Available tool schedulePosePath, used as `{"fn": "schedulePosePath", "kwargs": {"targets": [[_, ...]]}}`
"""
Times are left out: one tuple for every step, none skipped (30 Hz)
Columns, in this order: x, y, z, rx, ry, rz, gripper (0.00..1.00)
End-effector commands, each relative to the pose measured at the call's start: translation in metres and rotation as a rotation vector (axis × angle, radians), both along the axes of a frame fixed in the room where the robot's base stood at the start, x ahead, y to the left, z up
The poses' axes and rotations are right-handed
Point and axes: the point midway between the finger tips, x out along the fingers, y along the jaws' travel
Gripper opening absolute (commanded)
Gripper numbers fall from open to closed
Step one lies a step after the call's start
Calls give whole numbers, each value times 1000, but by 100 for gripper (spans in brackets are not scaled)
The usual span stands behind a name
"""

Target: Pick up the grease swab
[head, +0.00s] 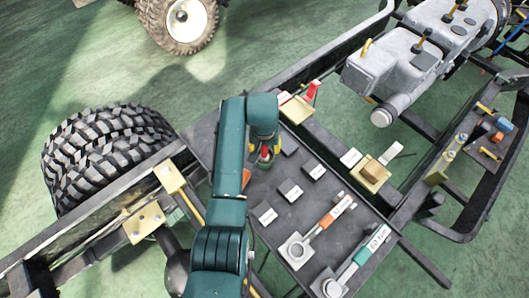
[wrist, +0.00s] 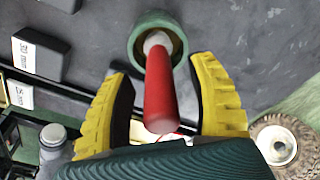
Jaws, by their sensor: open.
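The grease swab (wrist: 158,95) has a red handle and a pale neck. In the wrist view it stands with its lower end inside a round green cup (wrist: 142,30). My gripper (wrist: 160,72) is open, with one yellow finger on each side of the red handle and a gap showing on both sides. In the head view my gripper (head: 265,158) is over the left part of the dark work tray (head: 262,190). Only a small red bit of the swab (head: 264,152) shows there, and my arm and fingers hide most of the cup.
Several dark labelled blocks (head: 289,190) lie right of my gripper. An orange-handled tool (head: 335,212) and a green-handled tool (head: 372,243) lie nearer the front. A tan block (head: 374,172) and a red-handled item (head: 312,91) are farther right and back. Frame rails (head: 100,220) edge the tray.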

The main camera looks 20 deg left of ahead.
Motion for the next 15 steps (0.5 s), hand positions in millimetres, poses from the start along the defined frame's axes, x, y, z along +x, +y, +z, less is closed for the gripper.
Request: {"fn": "schedulePosePath", "kwargs": {"targets": [[1,1,-9,0,0,0,58],[2,1,-12,0,-1,0,58],[2,1,-13,1,-2,0,58],[2,1,-14,1,-2,0,58],[2,1,-14,1,-3,0,58],[2,1,-14,1,-3,0,58],[2,1,-13,1,-3,0,58],[2,1,-13,1,-2,0,58],[2,1,-13,1,-2,0,58],[2,1,-13,1,-2,0,59],[2,1,-13,1,-2,0,53],[2,1,-13,1,-2,0,46],[2,1,-13,1,-2,0,40],[2,1,-13,1,-2,0,34],[2,1,-13,1,-2,0,27]]}}
